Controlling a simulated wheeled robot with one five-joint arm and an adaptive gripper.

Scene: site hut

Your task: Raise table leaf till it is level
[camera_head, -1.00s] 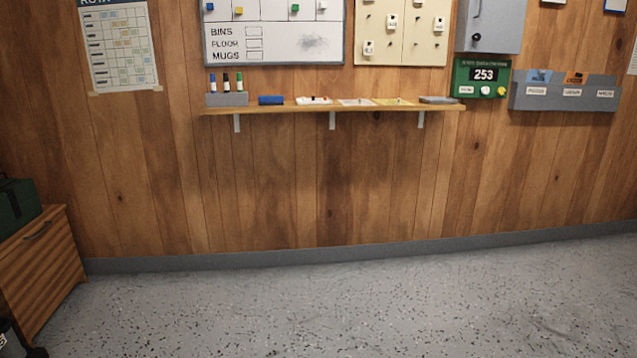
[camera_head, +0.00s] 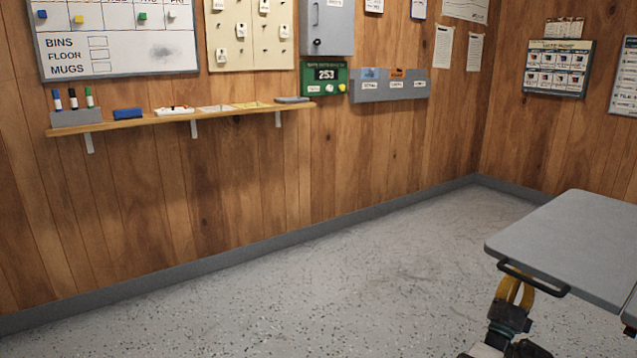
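The grey table leaf (camera_head: 575,240) is at the right of the view, raised and looking about flat. A seam at the right edge parts it from a small piece of the table (camera_head: 630,312); I cannot tell if the two are exactly level. A black bar handle (camera_head: 552,290) runs along the leaf's near edge. My gripper (camera_head: 515,278), with yellow fingers, comes up from below at the handle's left part. The fingers close in around the bar, and their tips are partly hidden by it. The leaf's underside and any support are hidden.
A wooden wall shelf (camera_head: 210,117) with markers and small items runs along the left wall. A green counter box (camera_head: 323,78) and a grey rack (camera_head: 390,87) hang beside it. The speckled floor (camera_head: 300,290) between wall and table is clear.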

